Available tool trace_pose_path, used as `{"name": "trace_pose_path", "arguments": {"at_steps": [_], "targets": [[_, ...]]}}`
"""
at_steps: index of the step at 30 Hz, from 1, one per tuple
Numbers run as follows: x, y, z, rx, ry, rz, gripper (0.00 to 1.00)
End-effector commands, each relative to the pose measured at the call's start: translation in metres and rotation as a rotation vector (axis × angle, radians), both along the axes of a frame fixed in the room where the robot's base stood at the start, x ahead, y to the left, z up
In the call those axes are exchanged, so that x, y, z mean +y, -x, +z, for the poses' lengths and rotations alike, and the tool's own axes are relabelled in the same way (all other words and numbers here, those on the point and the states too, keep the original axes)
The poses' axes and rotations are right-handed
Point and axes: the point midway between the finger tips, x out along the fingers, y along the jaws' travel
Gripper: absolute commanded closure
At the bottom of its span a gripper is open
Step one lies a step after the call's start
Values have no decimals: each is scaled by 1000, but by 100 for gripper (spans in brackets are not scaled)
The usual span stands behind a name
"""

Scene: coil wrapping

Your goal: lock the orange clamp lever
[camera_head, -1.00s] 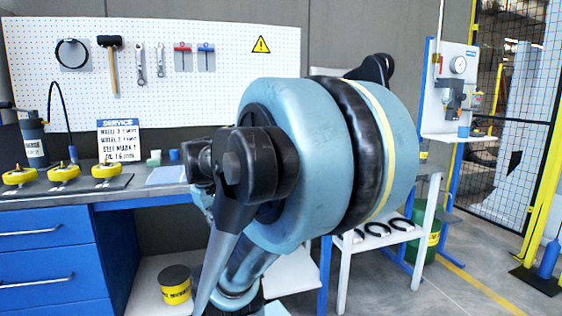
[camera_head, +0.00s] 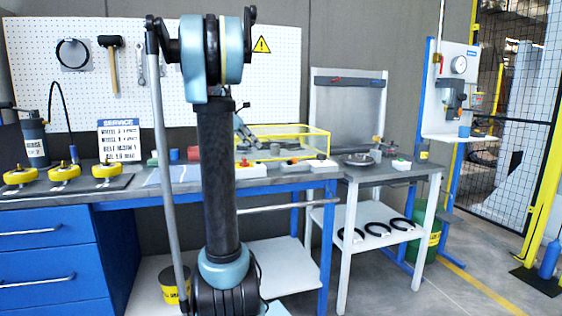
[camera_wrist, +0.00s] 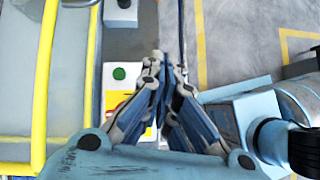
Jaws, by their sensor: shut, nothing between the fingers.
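My gripper (camera_wrist: 158,72) is shut and empty in the wrist view, its two fingers meeting at the tips. Below it is a pale box with a green button (camera_wrist: 119,73) and a yellow-and-red patch (camera_wrist: 118,98), partly hidden by the fingers. I cannot make out the orange clamp lever for certain. In the head view, a small orange spot (camera_head: 376,139) shows beside a grey round fixture (camera_head: 358,159) on the right-hand table. It is too small to tell whether it is the lever or how it stands. My arm hides part of the bench.
A yellow-framed guard (camera_head: 283,129) stands on the bench, with its yellow rails (camera_wrist: 46,80) at left in the wrist view. A white button box (camera_head: 400,165) sits on the right table. Black rings (camera_head: 377,229) lie on the shelf below. Open floor (camera_wrist: 238,45) shows at right.

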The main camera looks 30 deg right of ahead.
Motion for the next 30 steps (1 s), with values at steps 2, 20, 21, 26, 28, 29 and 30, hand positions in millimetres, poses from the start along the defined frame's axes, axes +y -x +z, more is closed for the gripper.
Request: {"name": "trace_pose_path", "arguments": {"at_steps": [2, 20, 21, 26, 28, 29, 30], "targets": [[-10, -8, 5, 33, 8, 15, 100], [-23, -14, 6, 71, 17, 35, 100], [-24, -13, 4, 71, 16, 35, 100], [-37, -7, -11, 71, 16, 33, 100], [-45, -4, -20, 70, 16, 34, 100], [-48, -3, -24, 70, 16, 33, 100], [-53, -1, -29, 71, 17, 32, 100]]}}
